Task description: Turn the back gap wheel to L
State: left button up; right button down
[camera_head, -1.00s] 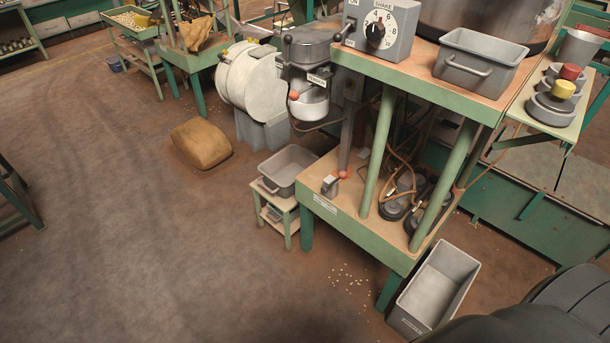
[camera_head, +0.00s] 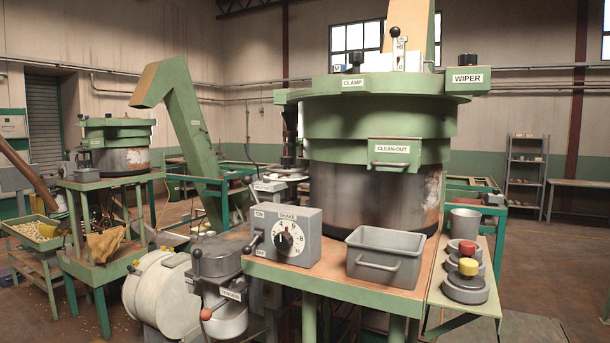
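The near hopper (camera_head: 375,190) stands on a green-framed table, with a green top and a bare metal drum. I cannot pick out a wheel marked as the back gap wheel. A small white plate (camera_head: 338,68) with a partly hidden letter, perhaps M, shows behind the hopper's top. A second, similar hopper (camera_head: 118,150) stands farther back at the left, too small to read its labels. Neither of my grippers is in view.
The near table carries a SHAKE dial box (camera_head: 285,238), a grey bin (camera_head: 385,258) and weights (camera_head: 465,285) at its right. A lever (camera_head: 396,45) stands on the hopper top. A cream drum machine (camera_head: 160,290) and a green elevator chute (camera_head: 195,135) are at the left.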

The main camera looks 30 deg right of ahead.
aim_at(287, 166)
jog(key=i+z, duration=0.2)
jog(key=z, duration=0.25)
jog(key=i+z, duration=0.2)
jog(key=z, duration=0.25)
jog(key=i+j+z, duration=0.2)
jog(key=i, duration=0.15)
